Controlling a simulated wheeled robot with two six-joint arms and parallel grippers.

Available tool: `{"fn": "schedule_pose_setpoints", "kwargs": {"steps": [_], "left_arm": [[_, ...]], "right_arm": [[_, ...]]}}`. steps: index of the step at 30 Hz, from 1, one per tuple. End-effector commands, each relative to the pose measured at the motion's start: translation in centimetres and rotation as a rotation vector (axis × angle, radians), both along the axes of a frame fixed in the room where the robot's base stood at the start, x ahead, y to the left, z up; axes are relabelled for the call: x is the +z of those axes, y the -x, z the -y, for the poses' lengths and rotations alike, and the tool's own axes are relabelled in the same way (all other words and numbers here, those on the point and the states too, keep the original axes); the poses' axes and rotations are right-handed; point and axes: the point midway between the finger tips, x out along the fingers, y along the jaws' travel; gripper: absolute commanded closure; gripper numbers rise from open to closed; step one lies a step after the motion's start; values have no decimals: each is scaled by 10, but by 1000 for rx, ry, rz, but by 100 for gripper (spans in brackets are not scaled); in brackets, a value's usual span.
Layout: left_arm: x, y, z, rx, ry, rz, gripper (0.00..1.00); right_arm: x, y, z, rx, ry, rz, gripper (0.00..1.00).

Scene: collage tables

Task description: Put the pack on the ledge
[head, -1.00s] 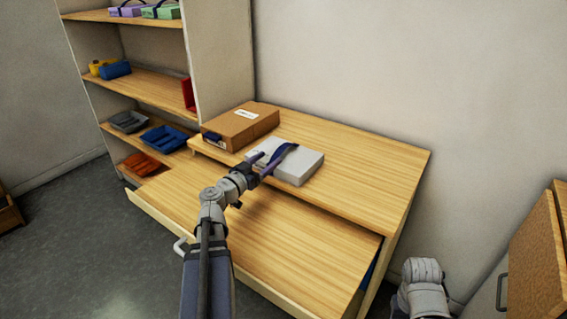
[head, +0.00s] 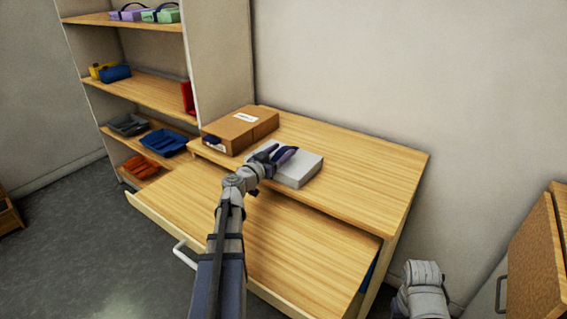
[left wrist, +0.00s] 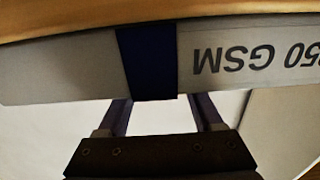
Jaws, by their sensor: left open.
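The pack (head: 302,168) is a flat light-grey block lying on the upper wooden surface (head: 365,178) of the desk, which may be the ledge; I cannot tell for sure. In the left wrist view the pack (left wrist: 70,75) spans the top, with a dark blue band and printing that ends in "50 GSM", seen upside down. My left gripper (head: 278,155) is open at the left end of the pack in the head view. In the left wrist view its two fingers (left wrist: 165,108) point at the pack's edge, on either side of the band; contact is unclear.
A brown box (head: 240,130) sits left of the pack. A wide lower board or drawer (head: 290,240) with a white handle (head: 185,255) juts out in front. A bookshelf (head: 150,92) with trays and boxes stands at the left. The desk's right part is clear.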

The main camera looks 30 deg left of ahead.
Motion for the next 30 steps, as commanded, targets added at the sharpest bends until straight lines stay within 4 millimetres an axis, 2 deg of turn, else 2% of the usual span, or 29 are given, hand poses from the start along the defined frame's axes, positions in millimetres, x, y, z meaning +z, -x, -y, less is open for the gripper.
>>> {"fn": "schedule_pose_setpoints", "kwargs": {"steps": [4,22,30], "left_arm": [[0,1,0,1,0,0,32],[0,1,0,1,0,0,100],[0,1,0,0,0,0,100]], "right_arm": [[0,0,0,0,0,0,50],[0,0,0,0,0,0,50],[0,0,0,0,0,0,50]]}}
